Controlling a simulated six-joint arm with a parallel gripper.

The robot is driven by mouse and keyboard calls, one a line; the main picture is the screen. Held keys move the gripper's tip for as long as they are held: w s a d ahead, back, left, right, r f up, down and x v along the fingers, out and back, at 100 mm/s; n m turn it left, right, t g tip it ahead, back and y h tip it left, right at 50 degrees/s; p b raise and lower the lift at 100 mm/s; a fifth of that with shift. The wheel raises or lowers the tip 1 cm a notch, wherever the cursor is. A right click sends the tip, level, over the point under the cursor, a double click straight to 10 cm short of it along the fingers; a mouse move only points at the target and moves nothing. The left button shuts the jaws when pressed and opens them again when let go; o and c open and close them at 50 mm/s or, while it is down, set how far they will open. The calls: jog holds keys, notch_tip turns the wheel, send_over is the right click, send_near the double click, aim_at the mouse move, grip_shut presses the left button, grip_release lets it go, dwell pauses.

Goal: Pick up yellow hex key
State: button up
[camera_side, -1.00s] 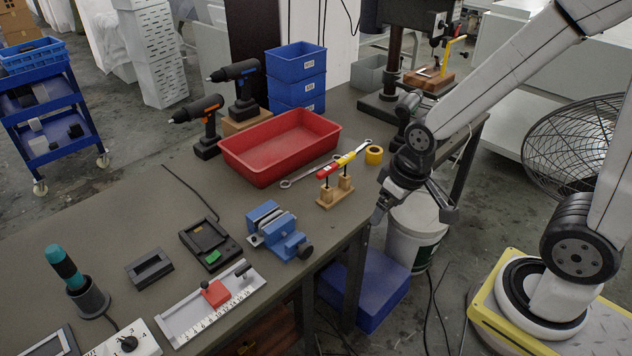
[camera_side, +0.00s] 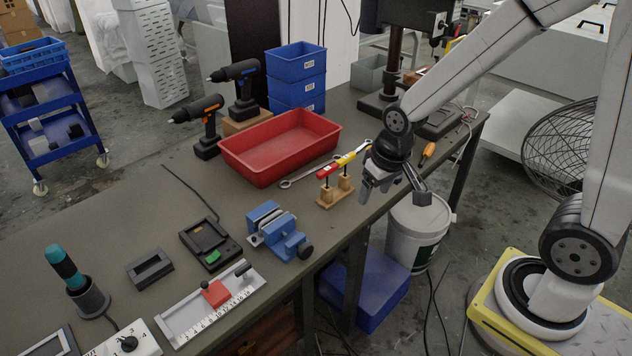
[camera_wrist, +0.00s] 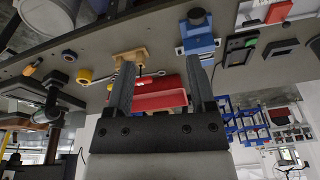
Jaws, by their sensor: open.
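In the side view, a bit of yellow (camera_side: 451,47), probably the upright part of the yellow hex key, shows at the back right by the drill press. My arm hides most of it and its wooden block. In the wrist view, a yellow bar (camera_wrist: 12,159) at the lower left may be the same key. My gripper (camera_side: 393,193) is open and empty at the bench's right front edge, well apart from the key. Its two fingers (camera_wrist: 160,68) point at the bench in the wrist view, with nothing between them.
A wrench (camera_side: 297,179), red bin (camera_side: 278,151) and blue vise (camera_side: 280,233) lie farther left. The drill press column (camera_side: 394,60) and an orange-handled tool (camera_side: 428,151) are near my arm.

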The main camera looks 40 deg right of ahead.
jog(key=w+d+m, duration=0.4)
jog(key=w, duration=0.5)
jog(key=m+g, duration=0.2)
jog(key=m, duration=1)
send_over(346, 156)
jog(key=f, duration=0.8)
jog(key=shift+s+f, duration=0.15)
jog(key=shift+s, duration=0.05)
jog(key=shift+f, duration=1.3)
jog(key=shift+w+f, duration=0.15)
jog(key=shift+f, duration=2.45)
grip_shut()
